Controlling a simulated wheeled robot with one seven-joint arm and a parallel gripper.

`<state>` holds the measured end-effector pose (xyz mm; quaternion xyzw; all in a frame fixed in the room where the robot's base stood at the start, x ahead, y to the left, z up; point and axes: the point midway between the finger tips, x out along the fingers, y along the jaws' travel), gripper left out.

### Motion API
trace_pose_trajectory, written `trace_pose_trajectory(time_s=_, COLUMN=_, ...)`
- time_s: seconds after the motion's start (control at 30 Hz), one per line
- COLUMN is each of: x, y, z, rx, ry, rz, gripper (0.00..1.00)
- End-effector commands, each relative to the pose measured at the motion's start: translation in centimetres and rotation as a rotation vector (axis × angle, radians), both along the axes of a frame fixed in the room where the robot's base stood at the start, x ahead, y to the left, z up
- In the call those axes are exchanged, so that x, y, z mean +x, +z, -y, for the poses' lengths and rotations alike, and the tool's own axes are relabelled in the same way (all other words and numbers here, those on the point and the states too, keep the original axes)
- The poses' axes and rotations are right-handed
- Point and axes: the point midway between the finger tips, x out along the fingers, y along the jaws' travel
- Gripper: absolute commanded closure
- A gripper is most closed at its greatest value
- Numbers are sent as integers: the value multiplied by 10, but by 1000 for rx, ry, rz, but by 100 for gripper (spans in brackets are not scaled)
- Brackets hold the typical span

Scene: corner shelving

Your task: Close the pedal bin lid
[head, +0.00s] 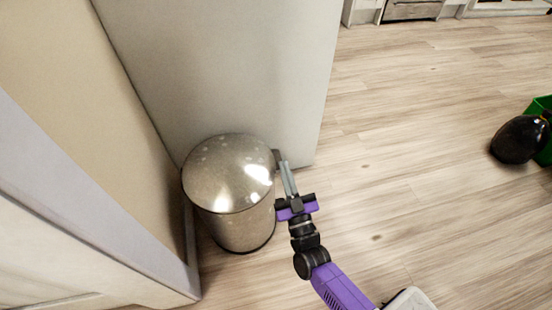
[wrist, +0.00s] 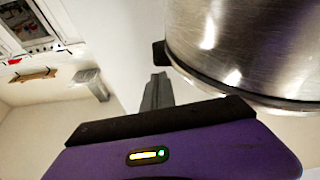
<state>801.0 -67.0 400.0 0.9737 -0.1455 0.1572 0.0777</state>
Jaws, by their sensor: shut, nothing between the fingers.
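The pedal bin (head: 243,229) is a shiny metal cylinder standing on the floor in the corner between walls. Its domed lid (head: 226,170) sits down flat on the body in the head view, with no gap visible. My gripper (head: 284,165) is shut and empty, just right of the bin near a small dark part at the lid's back edge. In the wrist view the bin (wrist: 255,45) fills the upper right, with a dark rim and a black tab (wrist: 159,53) close above my fingers (wrist: 158,80). I cannot tell whether they touch the tab.
A white wall panel (head: 240,70) rises right behind the bin, and a beige wall (head: 90,120) stands at its left. A black bag-like object (head: 519,139) and a green container (head: 541,106) are at the far right. The wooden floor (head: 430,200) between is clear.

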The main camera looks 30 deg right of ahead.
Motion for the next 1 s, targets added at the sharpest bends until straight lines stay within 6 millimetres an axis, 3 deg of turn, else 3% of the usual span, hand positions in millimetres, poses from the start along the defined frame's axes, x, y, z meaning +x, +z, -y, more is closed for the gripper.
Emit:
trace_pose_trajectory(time_s=0.2, x=-8, y=-15, z=1, rx=-2, ry=0, rz=-2, gripper=100)
trace_pose_trajectory(time_s=1.0, x=-14, y=-31, z=3, rx=-1, ry=1, rz=-16, gripper=100)
